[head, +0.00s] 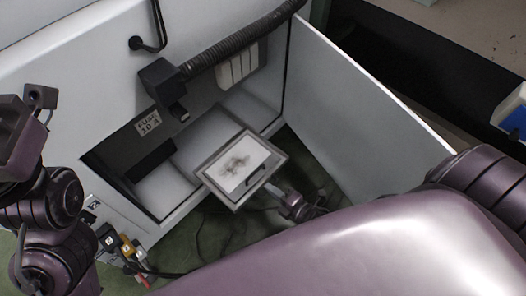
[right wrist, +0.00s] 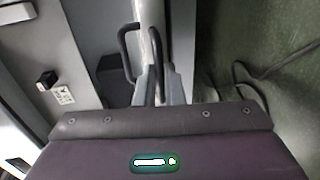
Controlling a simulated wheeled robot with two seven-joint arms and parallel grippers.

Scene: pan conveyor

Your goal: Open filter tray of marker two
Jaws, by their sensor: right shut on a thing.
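The filter tray (head: 207,178) is a grey-framed tray with a stained white sheet in it. It sticks out from the lower opening of the white machine (head: 75,65). A black bar handle (head: 256,175) is on its near right side. My right gripper (head: 277,190) is at the tray's near right edge, its fingers partly hidden. In the right wrist view, my right gripper (right wrist: 160,86) is shut on the black handle loop (right wrist: 124,52). My left arm is at the left edge of the head view, away from the tray; its fingertips are not visible.
A black ribbed hose (head: 235,52) runs above the opening. An open white door panel (head: 350,105) stands right of the tray. Cables and coloured plugs (head: 125,248) are at the lower left. Dark cables lie on the green floor (head: 205,245) below the tray.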

